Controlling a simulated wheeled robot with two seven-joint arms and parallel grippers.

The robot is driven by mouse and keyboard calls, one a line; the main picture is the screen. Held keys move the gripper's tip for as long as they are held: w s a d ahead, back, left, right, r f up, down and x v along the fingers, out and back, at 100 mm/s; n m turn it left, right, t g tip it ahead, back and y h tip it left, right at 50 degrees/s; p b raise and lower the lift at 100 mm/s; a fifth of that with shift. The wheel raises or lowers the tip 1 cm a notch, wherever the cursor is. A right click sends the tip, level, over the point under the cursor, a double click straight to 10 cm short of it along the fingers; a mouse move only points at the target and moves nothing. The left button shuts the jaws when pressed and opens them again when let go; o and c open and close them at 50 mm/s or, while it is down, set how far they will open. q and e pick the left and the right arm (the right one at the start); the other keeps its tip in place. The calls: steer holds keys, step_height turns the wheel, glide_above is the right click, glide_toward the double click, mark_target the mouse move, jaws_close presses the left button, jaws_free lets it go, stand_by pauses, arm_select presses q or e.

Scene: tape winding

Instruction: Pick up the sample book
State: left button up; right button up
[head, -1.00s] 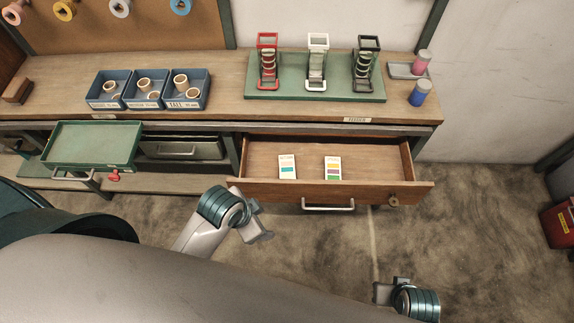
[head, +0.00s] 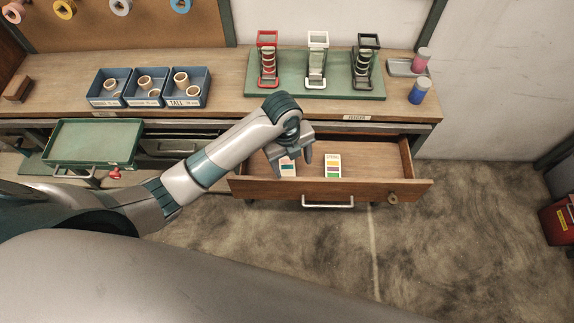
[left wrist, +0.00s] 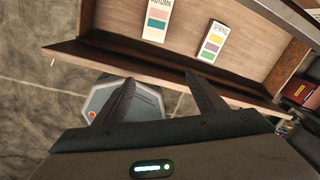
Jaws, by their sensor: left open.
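Two sample cards lie flat in the open wooden drawer (head: 375,165). The left card (head: 289,171) has teal and pinkish patches and is partly hidden by my gripper in the head view. In the left wrist view this card (left wrist: 157,21) reads "AUTUMN". The right card (head: 333,166) has several coloured patches and reads "SPRING" in the left wrist view (left wrist: 213,40). My left gripper (head: 291,162) is open and empty above the drawer, over the left card. In the left wrist view its two fingers (left wrist: 160,82) point toward the drawer, apart from both cards. My right gripper is out of view.
The drawer's front wall (head: 285,189) and handle (head: 328,205) stick out from the bench. Above are a green mat (head: 310,93) with three stands and blue bins (head: 146,99) of rolls. A green tray (head: 95,143) is at left.

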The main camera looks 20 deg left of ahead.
arm_select(q)
steer(key=w+a+r+m+y, duration=0.1)
steer(key=w+a+r+m, duration=0.1)
steer(key=w+m, duration=0.2)
steer(key=shift+w+a+r+g, duration=0.2)
steer(key=shift+w+a+g, duration=0.1)
steer(key=shift+w, duration=0.2)
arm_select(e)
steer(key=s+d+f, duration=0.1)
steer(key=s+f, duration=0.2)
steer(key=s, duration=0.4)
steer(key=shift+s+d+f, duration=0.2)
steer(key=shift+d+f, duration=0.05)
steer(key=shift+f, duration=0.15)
arm_select(q)
steer(key=shift+f, duration=0.1)
steer(key=p, duration=0.2)
glide_above(287, 173)
steer(key=f, duration=1.2)
steer(key=shift+d, duration=0.3)
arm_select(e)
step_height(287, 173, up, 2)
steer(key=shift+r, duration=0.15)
arm_select(q)
steer(key=shift+a+f+p, duration=0.1)
steer(key=shift+f+p, duration=0.45)
steer(key=shift+f, duration=2.05)
steer(key=shift+a, duration=0.1)
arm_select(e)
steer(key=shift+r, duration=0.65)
